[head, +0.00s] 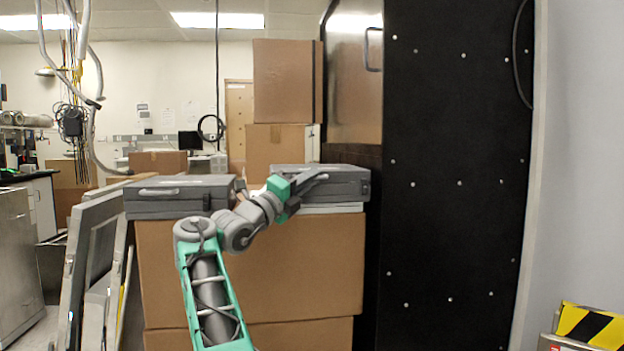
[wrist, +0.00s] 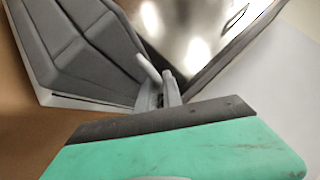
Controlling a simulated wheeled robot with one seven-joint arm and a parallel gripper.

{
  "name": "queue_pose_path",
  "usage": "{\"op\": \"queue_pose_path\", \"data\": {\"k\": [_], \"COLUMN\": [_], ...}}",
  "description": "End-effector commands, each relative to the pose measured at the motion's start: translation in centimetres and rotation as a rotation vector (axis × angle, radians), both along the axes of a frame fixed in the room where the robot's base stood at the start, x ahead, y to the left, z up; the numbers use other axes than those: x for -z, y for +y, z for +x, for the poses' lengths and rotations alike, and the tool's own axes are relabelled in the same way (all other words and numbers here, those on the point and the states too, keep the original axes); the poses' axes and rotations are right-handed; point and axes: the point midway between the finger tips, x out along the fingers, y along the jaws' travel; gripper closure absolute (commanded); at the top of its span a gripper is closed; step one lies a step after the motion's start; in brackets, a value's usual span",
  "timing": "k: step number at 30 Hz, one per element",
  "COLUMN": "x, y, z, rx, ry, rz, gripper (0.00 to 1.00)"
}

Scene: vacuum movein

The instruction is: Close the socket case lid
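Two grey hard cases lie flat on a stack of cardboard boxes in the head view.
The cardboard boxes (head: 270,265) carry both cases. A white slab (head: 335,208) lies under the right case. A tall black panel (head: 450,180) and a shiny metal cabinet (head: 355,85) stand close at the right. Leaning grey panels (head: 92,255) stand at the left.

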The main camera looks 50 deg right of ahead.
Motion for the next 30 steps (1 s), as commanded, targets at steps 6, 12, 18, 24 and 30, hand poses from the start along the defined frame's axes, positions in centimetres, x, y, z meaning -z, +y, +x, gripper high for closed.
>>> {"op": "queue_pose_path", "data": {"k": [6, 12, 18, 24, 30], "x": [1.6, 2.5, 2.8, 2.7, 2.0], "y": [1.6, 5.5, 7.3, 7.4, 7.5], "z": [0.9, 0.3, -0.2, -0.2, 0.0], "rx": [-0.013, -0.008, 0.0, 0.0, -0.011], "ry": [0.016, 0.01, 0.002, 0.0, 0.018], "rz": [0.012, 0.006, 0.002, 0.0, 0.009], "gripper": [0.81, 0.81, 0.81, 0.81, 0.81]}}
